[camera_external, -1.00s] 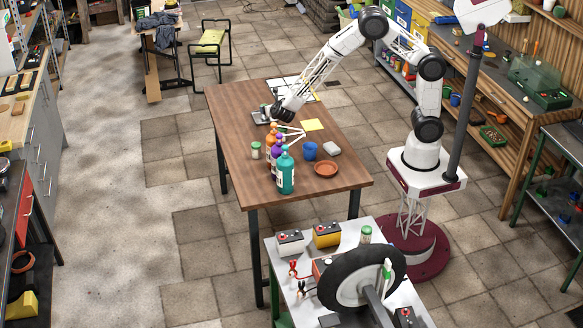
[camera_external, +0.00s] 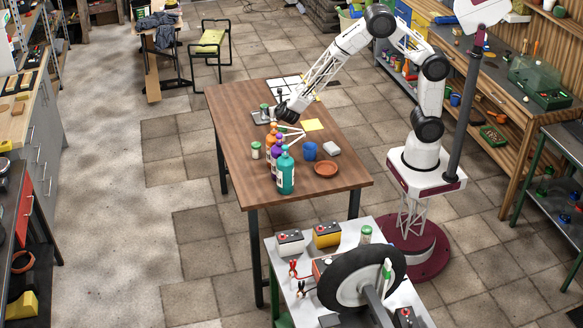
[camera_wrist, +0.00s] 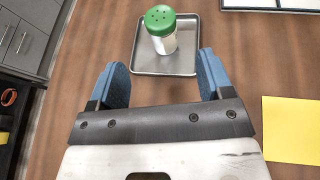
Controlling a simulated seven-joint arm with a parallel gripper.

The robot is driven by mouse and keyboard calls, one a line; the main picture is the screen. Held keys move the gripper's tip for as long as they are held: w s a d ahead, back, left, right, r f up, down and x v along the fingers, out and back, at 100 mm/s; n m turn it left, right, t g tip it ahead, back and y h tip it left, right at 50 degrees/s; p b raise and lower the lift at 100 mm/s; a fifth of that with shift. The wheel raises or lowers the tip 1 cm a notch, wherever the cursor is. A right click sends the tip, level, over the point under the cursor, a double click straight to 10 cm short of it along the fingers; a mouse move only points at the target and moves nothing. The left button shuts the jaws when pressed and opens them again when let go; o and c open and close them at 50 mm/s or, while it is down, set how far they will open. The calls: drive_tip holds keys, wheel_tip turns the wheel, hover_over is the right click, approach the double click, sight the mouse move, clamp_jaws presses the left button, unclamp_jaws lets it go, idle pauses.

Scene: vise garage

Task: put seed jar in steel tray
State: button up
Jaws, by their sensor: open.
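A jar with a green, holed lid (camera_wrist: 161,28) and a pale body stands upright inside the small steel tray (camera_wrist: 148,64). In the external view my gripper (camera_external: 281,114) is just right of the jar and tray.
Several pump bottles, including a teal one (camera_external: 286,174), stand at the near middle. A blue cup (camera_external: 310,151), terracotta dish (camera_external: 326,169) and yellow sheet (camera_external: 312,125) lie to the right.

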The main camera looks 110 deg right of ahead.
drive_tip(key=s+a+r+m+g+y, duration=0.2)
drive_tip(key=s+a+r+m+y, duration=0.3)
drive_tip(key=s+a+r+m, duration=0.85)
drive_tip(key=s+a+r+m+t+y, duration=0.1)
drive_tip(key=s+a+r+m+y, duration=0.2)
drive_tip(key=s+a, duration=0.7)
drive_tip(key=s+a+r+m+t+y, duration=0.1)
drive_tip(key=s+a+r+m+y, duration=0.3)
drive_tip(key=s+a, duration=0.6)
drive_tip(key=s+r+y, duration=0.1)
drive_tip(key=s, duration=0.6)
drive_tip(key=shift+a+r, duration=0.2)
drive_tip(key=shift+r, duration=0.1)
